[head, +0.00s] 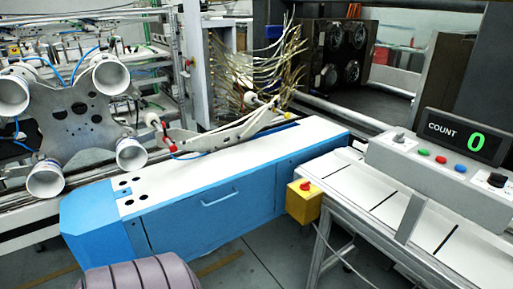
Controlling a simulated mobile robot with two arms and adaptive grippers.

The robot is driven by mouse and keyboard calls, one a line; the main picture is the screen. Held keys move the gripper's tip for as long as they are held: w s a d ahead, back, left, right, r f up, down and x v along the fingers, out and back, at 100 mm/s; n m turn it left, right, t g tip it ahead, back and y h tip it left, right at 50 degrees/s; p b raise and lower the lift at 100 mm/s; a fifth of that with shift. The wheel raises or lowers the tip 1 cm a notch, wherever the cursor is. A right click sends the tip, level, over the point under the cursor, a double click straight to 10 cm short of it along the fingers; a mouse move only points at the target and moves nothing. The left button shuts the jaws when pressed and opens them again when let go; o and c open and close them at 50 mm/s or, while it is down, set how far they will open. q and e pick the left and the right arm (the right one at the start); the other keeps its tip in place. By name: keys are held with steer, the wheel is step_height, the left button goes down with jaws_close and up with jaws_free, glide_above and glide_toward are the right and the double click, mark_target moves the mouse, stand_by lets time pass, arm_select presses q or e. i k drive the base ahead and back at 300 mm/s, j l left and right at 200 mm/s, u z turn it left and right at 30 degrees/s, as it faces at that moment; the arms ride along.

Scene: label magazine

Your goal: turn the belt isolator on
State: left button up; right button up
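A grey control box (430,163) stands at the right in the head view. A black rotary knob (496,180) on a pale plate sits at its right end, near the picture edge. A smaller grey knob (399,137) sits at its left end. Either knob could be the belt isolator; I cannot read a label or tell a switch position. Neither of my grippers is in view.
Green, red and blue buttons (441,159) line the box between the knobs. A pale conveyor (349,182) with dark cross lines runs below it. A yellow emergency-stop box (304,202) hangs at its near end. A blue-sided machine (205,208) fills the middle, with open floor in front.

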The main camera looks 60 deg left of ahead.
mark_target(305, 186)
steer(key=u, duration=1.4)
